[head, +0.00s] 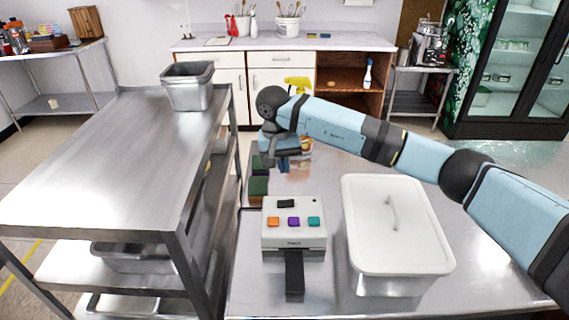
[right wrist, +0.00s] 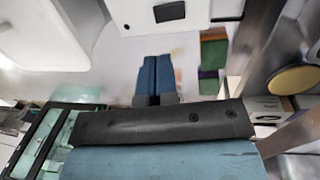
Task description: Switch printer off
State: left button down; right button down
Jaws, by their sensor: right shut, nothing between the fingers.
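The printer (head: 308,240) is a small white box on the steel counter, with orange (head: 273,222), purple (head: 294,222) and teal (head: 314,221) buttons on top. A black rectangular piece (head: 286,203) sits behind the buttons; I cannot tell whether it is a switch or which way it is set. A black strip (head: 294,272) extends from the printer's front. My right gripper (head: 283,163) is shut and empty, pointing down beyond the printer, apart from it. In the right wrist view its blue fingers (right wrist: 155,78) are together below the printer (right wrist: 205,12). My left gripper is out of view.
A white lidded bin (head: 385,245) stands right of the printer, close to it. Green and purple blocks (head: 258,186) lie behind it at the left. A steel shelf table (head: 110,160) with a metal container (head: 188,90) stands at left.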

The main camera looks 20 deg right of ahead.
aim_at(291, 203)
jog(key=f, duration=0.3)
jog(key=d+f+p, duration=0.1)
jog(key=f, duration=0.6)
jog(key=shift+s+d+f+p, duration=0.2)
jog(key=shift+f+p, duration=0.05)
jog(key=shift+p, duration=0.15)
jog(key=shift+d+f+b, duration=0.15)
jog(key=shift+f+b, duration=0.4)
jog(key=shift+b, duration=0.25)
jog(key=shift+s+r+y, duration=0.1)
jog(key=shift+r+y, duration=0.05)
jog(key=shift+y, duration=0.25)
